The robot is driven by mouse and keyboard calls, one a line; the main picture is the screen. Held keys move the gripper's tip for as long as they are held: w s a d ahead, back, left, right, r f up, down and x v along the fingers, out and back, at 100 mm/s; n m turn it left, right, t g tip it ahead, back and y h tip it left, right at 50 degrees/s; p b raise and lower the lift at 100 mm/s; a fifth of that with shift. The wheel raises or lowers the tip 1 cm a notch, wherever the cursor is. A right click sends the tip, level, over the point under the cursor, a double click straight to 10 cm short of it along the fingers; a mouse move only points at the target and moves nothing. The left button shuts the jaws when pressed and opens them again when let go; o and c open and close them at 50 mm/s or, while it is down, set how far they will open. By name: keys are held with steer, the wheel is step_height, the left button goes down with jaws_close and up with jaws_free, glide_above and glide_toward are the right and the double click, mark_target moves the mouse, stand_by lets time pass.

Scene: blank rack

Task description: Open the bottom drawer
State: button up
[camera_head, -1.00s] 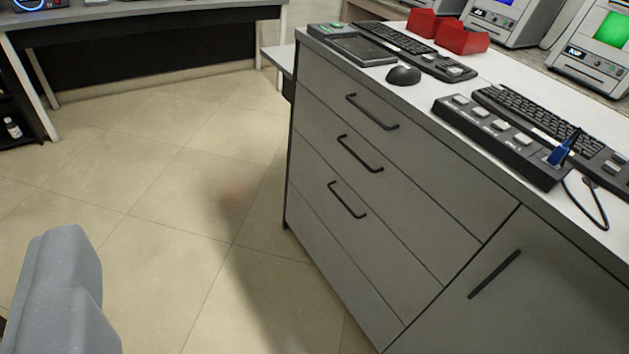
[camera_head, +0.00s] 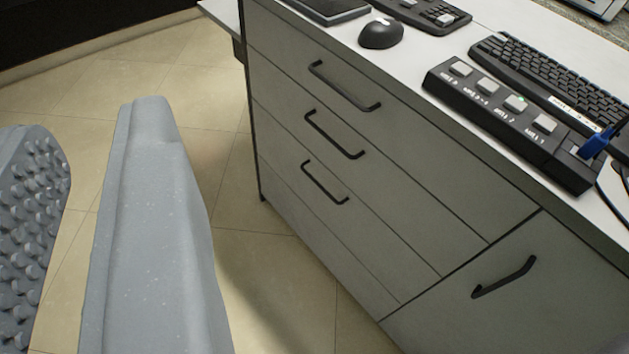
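The bottom drawer (camera_head: 370,235) is the lowest of three grey drawers with handles in the cabinet. It is shut, its front flush with the others. Its black bar handle (camera_head: 325,183) is in full view in the camera view. My gripper (camera_head: 92,150) is at the left of the view, its two grey fingers apart with a gap between them. The left finger shows a studded pad. The gripper is empty, left of the cabinet in the picture and apart from the handle.
Above are the middle drawer handle (camera_head: 335,136) and top drawer handle (camera_head: 344,87). A shut door with a handle (camera_head: 504,278) is at the right. The counter holds a mouse (camera_head: 381,33), a keyboard (camera_head: 555,82) and a button box (camera_head: 505,115). Tiled floor (camera_head: 225,150) left of the cabinet is clear.

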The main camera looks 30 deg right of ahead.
steer(key=w+d+f+n+p, duration=0.2)
steer(key=w+f, duration=0.4)
steer(key=w, duration=0.4)
steer(key=w+d+f+n+t+p, duration=0.1)
steer(key=w+d+f, duration=0.1)
steer(key=w+f, duration=0.55)
steer(key=w+d+f+n+p, duration=0.2)
steer(key=w+f, duration=0.3)
steer(key=w, duration=0.7)
steer(key=w+d+f+n+h+p, duration=0.2)
steer(key=w+f, duration=0.3)
steer(key=f, duration=0.4)
steer(key=n+t+h+p, duration=0.1)
steer(key=n+h+p, duration=0.3)
steer(key=n+h, duration=0.1)
glide_toward(316, 181)
steer(key=w+a+r, duration=0.3)
steer(key=a+r, duration=0.2)
steer(key=r, duration=0.1)
steer(key=s+d+f+n+h+p, duration=0.1)
steer(key=s+d+f+n+p, duration=0.15)
steer(key=s+f, duration=0.45)
steer(key=b+x, duration=0.2)
steer(key=x, duration=0.5)
steer(key=b+x, duration=0.2)
steer(key=x, duration=0.5)
steer(key=shift+w+d+f, duration=0.15)
steer(key=shift+w+d, duration=0.05)
steer(key=shift+w, duration=0.05)
